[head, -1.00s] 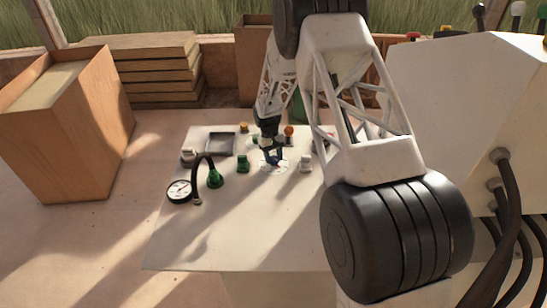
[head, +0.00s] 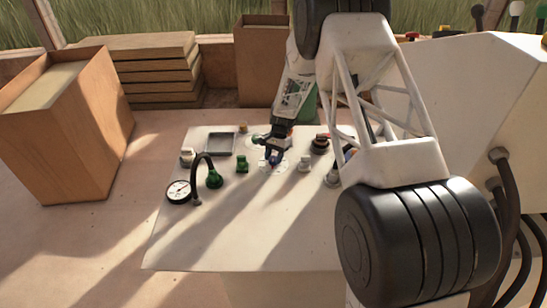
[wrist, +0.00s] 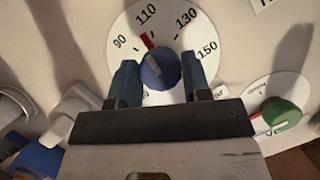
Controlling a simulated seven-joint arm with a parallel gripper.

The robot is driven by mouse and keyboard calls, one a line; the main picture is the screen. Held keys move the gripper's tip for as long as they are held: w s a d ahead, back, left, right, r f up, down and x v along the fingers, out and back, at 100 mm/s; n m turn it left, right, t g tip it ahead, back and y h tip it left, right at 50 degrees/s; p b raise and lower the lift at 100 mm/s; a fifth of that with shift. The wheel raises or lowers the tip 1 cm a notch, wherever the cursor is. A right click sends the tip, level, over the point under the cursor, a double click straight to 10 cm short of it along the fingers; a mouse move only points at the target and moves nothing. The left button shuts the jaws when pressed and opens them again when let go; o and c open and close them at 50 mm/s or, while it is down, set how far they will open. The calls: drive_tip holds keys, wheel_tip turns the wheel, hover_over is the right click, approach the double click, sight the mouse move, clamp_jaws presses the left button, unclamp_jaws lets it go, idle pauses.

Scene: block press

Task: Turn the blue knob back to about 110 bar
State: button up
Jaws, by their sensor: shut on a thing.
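The blue knob (wrist: 160,70) sits in the middle of a white round dial (wrist: 118,58) marked 90, 110, 130 and 150. Its red pointer (wrist: 147,40) points up and slightly left, close to the 110 mark and a little to its 90 side. My gripper (wrist: 160,62) is shut on the knob, one finger on each side. In the head view my gripper (head: 272,155) is down at the panel and mostly covers the knob. The pressure gauge (head: 179,191) stands at the panel's left; its reading is too small to tell.
A green knob (wrist: 283,112) on its own dial is close to the right finger. The panel (head: 240,235) also carries a grey tray (head: 220,145), a green fitting with a hose (head: 214,181) and a black knob (head: 320,143). The panel's front part is clear.

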drive_tip(key=shift+m+y, duration=0.5)
drive_tip(key=shift+m, duration=0.8)
drive_tip(key=shift+t, duration=0.3)
drive_tip(key=o, duration=0.9)
drive_tip(key=v, duration=0.7)
drive_tip(key=shift+r, duration=0.35)
drive_tip(key=shift+w+d, duration=0.1)
drive_tip(key=shift+r, duration=0.1)
